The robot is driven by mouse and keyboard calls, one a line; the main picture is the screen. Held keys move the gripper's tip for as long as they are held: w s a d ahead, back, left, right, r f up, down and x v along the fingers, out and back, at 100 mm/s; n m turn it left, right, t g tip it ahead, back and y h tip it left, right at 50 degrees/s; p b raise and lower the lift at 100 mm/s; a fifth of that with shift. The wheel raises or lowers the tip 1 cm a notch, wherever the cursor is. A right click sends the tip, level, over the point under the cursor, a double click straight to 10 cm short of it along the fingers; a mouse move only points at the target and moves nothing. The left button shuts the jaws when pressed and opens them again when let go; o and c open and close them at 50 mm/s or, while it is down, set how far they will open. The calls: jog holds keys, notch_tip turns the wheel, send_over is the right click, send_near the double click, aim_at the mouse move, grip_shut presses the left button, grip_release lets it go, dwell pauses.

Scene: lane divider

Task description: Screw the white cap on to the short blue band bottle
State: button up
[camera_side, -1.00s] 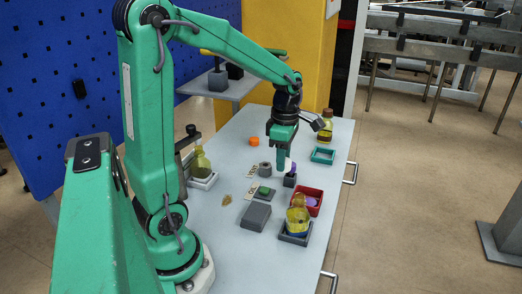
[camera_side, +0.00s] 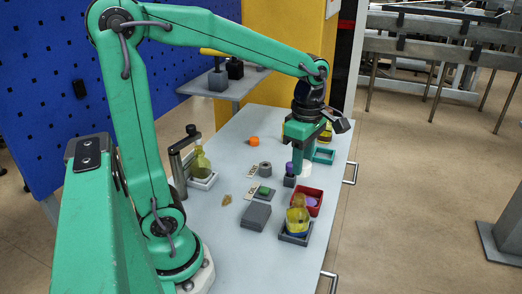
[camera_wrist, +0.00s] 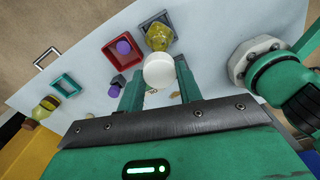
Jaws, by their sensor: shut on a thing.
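My gripper (camera_side: 303,160) points down above the far right part of the table, shut on the white cap (camera_side: 306,170). In the wrist view the white cap (camera_wrist: 159,70) shows at the fingertips of my gripper (camera_wrist: 159,85). A squat yellow bottle (camera_side: 298,216) with blue low on its side stands upright in a grey tray (camera_side: 295,239) at the table's near right. The bottle (camera_wrist: 158,37) is beyond the cap in the wrist view. The cap is apart from it in the side view. The bottle's mouth is not clear.
A red box (camera_side: 314,210) with a purple piece lies behind the bottle. A grey block (camera_side: 289,181) with a purple top stands near my gripper. A teal tray (camera_side: 324,156) and a brown-capped bottle (camera_wrist: 45,107) are at the far end. An olive bottle (camera_side: 200,166) stands left.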

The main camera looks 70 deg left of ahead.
jog(key=shift+f, duration=0.1)
send_over(299, 195)
jog(key=shift+d+f, duration=0.1)
jog(key=shift+f, duration=2.7)
jog(key=shift+f, duration=1.4)
jog(key=o, duration=1)
jog(key=shift+o, duration=0.2)
jog(key=shift+r, duration=0.1)
jog(key=shift+r, duration=3.85)
